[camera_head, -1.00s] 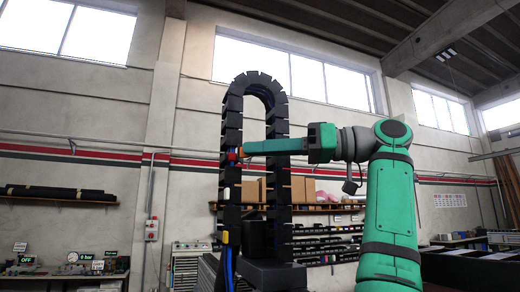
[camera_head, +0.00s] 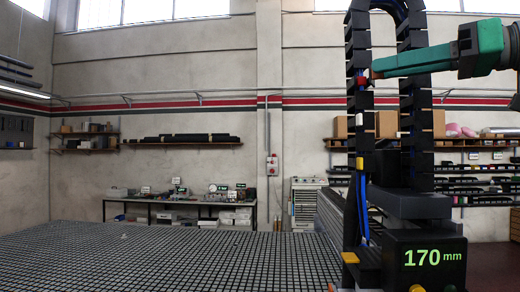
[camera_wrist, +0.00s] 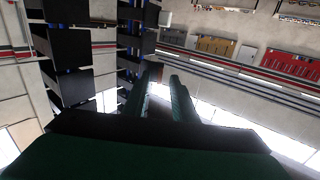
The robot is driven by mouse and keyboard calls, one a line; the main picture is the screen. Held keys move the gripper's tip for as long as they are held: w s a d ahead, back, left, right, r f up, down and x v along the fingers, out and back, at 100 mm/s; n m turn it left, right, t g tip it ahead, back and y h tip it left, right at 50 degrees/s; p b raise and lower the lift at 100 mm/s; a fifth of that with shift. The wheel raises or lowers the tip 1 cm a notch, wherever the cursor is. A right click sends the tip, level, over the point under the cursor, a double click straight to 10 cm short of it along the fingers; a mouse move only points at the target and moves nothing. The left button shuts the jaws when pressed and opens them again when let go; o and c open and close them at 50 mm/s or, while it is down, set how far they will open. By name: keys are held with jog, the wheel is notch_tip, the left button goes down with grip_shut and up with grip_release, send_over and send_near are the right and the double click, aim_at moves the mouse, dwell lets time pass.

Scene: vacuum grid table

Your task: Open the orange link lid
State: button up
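A black cable-chain loop (camera_head: 415,95) stands upright at the right of the head view, with blue cables inside its left run. A small red link piece (camera_head: 362,82) sits on the left run, beside the tip of my gripper (camera_head: 373,73). I cannot make out a clearly orange lid there. My gripper's green fingers reach leftward across the loop. In the wrist view my two fingers (camera_wrist: 163,77) stand apart with a gap between them, their tips near the dark chain links (camera_wrist: 70,75). Whether the tips touch a link is hidden.
A yellow link piece (camera_head: 360,163) is lower on the left run. A black unit with a green "170 mm" display (camera_head: 433,257) stands below the loop. A wide grid table (camera_head: 170,262) lies clear at the left. Workbenches and shelves line the wall.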

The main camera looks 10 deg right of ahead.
jog(key=s+a+m+t+h, duration=0.35)
jog(key=s+m+h, duration=0.35)
jog(key=s+h, duration=0.35)
jog(key=w+a+n+y, duration=0.35)
jog(key=a+y, duration=0.25)
jog(key=a, duration=0.3)
jog(key=w+a+n+y, duration=0.2)
jog(key=w+a+y, duration=0.4)
jog(key=a, duration=0.4)
jog(key=w+a+f+m+t+y, duration=0.1)
jog(key=w+f+m+y, duration=0.1)
jog(key=w+f, duration=1.1)
jog(key=shift+w+a+f+m, duration=0.25)
jog(key=shift+f+m, duration=0.4)
jog(key=shift+f, duration=0.5)
jog(key=shift+w+t, duration=0.15)
jog(key=shift+t, duration=0.1)
